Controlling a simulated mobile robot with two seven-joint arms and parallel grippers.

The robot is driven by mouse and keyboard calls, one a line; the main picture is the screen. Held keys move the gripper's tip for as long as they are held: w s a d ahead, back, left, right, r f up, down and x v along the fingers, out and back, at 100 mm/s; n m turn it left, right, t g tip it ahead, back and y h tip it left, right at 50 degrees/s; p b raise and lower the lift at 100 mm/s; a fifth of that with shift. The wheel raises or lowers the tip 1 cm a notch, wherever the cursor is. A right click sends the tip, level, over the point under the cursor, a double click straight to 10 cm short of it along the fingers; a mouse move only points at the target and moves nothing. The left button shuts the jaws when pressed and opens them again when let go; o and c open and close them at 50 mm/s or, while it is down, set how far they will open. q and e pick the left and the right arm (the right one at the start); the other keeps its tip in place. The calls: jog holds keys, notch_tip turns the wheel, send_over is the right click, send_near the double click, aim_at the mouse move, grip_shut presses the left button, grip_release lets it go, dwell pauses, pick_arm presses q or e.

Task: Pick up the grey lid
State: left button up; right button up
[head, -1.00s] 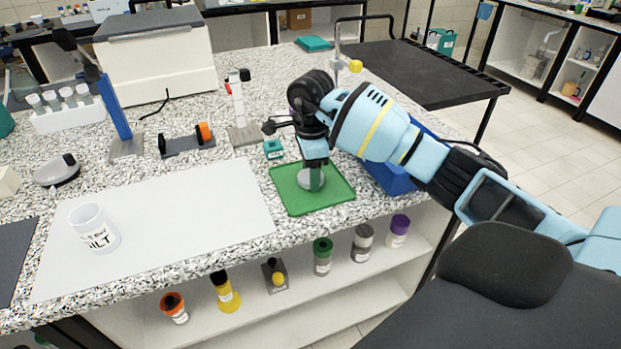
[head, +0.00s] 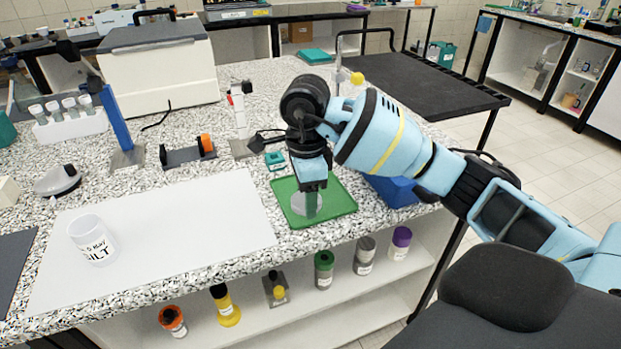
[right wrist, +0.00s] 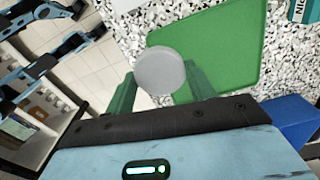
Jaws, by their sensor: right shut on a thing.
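The grey lid (head: 299,205) is round and shows over the green tray (head: 343,207) in the head view. It also shows in the right wrist view as a pale grey disc (right wrist: 158,75), overlapping the edge of the green tray (right wrist: 225,40). My right gripper (head: 309,204) points down over the tray, its greenish fingers (right wrist: 160,82) on either side of the lid, shut on it. Part of the lid is hidden behind a finger in the head view. I cannot tell how much gap there is between lid and tray.
A white jar (head: 92,240) stands on the pale mat (head: 190,225) at left. A small teal box (head: 274,160) is behind the tray, and a blue bin (head: 395,190) is close on its right. Several capped bottles stand on the shelf below.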

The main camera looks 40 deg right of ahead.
jog(key=s+a, duration=0.5)
jog(key=shift+s+r, duration=0.2)
jog(key=shift+r, duration=0.15)
jog(key=shift+a, duration=0.1)
dwell(0.7)
